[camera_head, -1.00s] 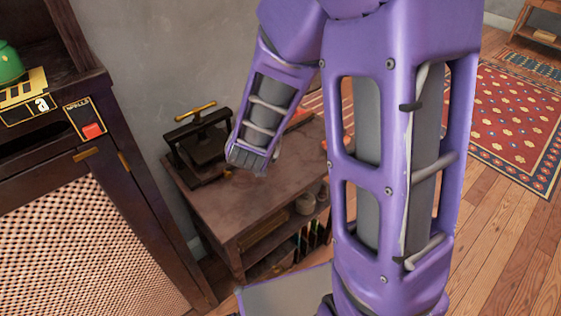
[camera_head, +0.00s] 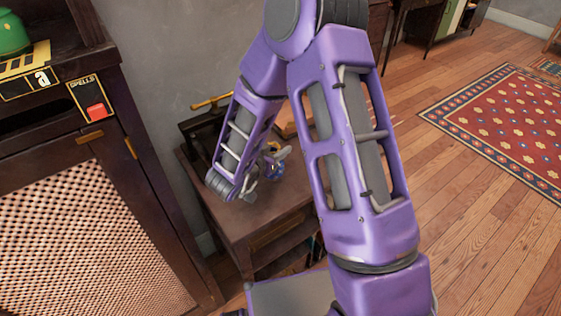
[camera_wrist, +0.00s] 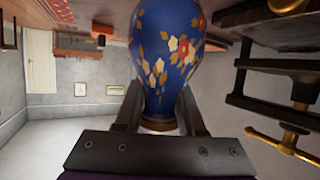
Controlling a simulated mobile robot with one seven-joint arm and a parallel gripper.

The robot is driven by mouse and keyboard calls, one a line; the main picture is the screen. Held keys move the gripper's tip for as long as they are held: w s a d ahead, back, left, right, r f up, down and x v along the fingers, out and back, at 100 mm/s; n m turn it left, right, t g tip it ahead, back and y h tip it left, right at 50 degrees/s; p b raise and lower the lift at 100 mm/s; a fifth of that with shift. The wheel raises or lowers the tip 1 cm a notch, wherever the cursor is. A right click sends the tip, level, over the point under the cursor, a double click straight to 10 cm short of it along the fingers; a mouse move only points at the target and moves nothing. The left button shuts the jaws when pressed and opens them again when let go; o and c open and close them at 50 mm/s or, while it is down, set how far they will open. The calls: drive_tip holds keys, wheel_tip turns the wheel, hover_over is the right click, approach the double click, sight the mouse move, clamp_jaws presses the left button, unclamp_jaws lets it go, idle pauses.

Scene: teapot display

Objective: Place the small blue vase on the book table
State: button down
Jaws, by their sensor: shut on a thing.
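The small blue vase (camera_wrist: 165,50), with red, white and gold flowers, is between the two dark fingers of my gripper (camera_wrist: 159,112) in the wrist view. My gripper is shut on it near its narrow end. In the head view a little of the vase (camera_head: 275,170) shows beside my wrist, over the small brown wooden table (camera_head: 245,217). Whether the vase touches the tabletop cannot be told. My arm hides much of the table.
A black press with a brass handle (camera_head: 211,101) stands at the table's back left; it also shows close to the vase in the wrist view (camera_wrist: 290,85). A dark cabinet (camera_head: 95,150) stands at left. Wooden floor and a red rug (camera_head: 510,125) lie at right.

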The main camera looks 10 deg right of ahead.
drive_tip(key=shift+f+b, duration=0.4)
drive_tip(key=shift+f, duration=1.4)
drive_tip(key=shift+f, duration=0.1)
drive_tip(key=shift+f, duration=0.15)
drive_tip(key=c, duration=0.5)
unclamp_jaws()
drive_tip(key=shift+r, duration=0.2)
drive_tip(key=shift+s+a+r, duration=0.15)
drive_tip(key=shift+a, duration=0.05)
drive_tip(key=p+v, duration=0.1)
drive_tip(key=v, duration=1)
drive_tip(key=shift+s, duration=0.25)
drive_tip(key=shift+a+r, duration=0.1)
